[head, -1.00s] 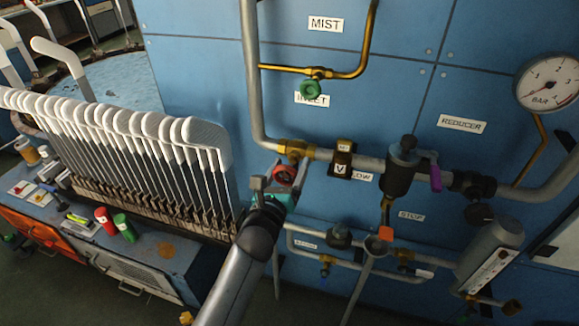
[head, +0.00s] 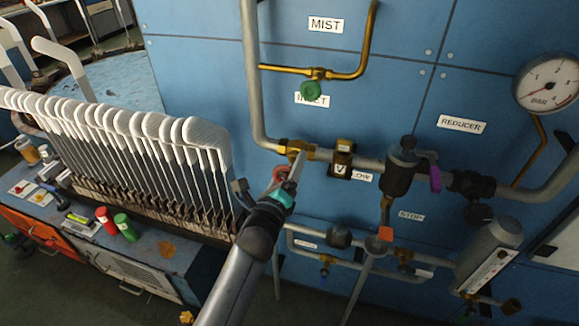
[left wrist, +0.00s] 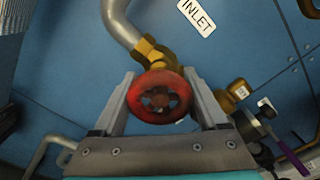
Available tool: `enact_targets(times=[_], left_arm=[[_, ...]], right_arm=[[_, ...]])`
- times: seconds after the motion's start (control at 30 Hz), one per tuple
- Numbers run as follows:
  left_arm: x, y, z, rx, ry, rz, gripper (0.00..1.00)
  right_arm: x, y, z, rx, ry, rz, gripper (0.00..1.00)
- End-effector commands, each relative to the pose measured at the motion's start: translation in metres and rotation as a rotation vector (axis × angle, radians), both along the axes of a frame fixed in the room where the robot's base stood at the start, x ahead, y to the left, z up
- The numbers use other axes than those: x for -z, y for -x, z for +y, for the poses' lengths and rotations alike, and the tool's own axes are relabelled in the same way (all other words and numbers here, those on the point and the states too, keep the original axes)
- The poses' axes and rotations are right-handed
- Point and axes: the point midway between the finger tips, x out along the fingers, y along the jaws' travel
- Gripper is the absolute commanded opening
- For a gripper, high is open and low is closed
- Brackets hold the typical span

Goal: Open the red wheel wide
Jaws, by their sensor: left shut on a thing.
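The red wheel (left wrist: 159,97) sits on a brass valve (left wrist: 152,54) on the grey pipe below the INLET label. In the left wrist view its round rim lies between the two fingers of my left gripper (left wrist: 160,108), which is shut on it. In the head view the left gripper (head: 286,182) is at the valve and hides most of the wheel; a bit of red (head: 278,174) shows beside the finger. The brass valve also shows in the head view (head: 298,149). My right gripper is not in view.
A green wheel (head: 310,90) is on the brass line above. A dark valve with a purple lever (head: 435,178) and a pressure gauge (head: 548,82) are to the right. A row of white-topped boards (head: 120,140) stands close on the left.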

Motion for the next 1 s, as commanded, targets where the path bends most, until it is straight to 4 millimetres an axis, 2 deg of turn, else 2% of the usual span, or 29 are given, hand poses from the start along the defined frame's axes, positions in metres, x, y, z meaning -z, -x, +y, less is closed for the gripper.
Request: enact_targets(times=[0.4,0.43,0.63,1.0], left_arm=[[0.0011,0.0004,-0.0002,0.001,0.009,0.005,0.2],[0.0011,0.0004,-0.0002,0.001,0.009,0.005,0.77],[0.0008,0.0003,-0.0002,0.0,0.008,0.004,0.99],[0.0007,0.0052,0.0019,0.0,0.007,0.004,1.0]], right_arm=[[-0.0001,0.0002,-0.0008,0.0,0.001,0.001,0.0],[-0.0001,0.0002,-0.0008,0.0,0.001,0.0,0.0],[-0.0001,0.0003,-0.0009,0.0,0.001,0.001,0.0],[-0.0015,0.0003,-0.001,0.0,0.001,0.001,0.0]])
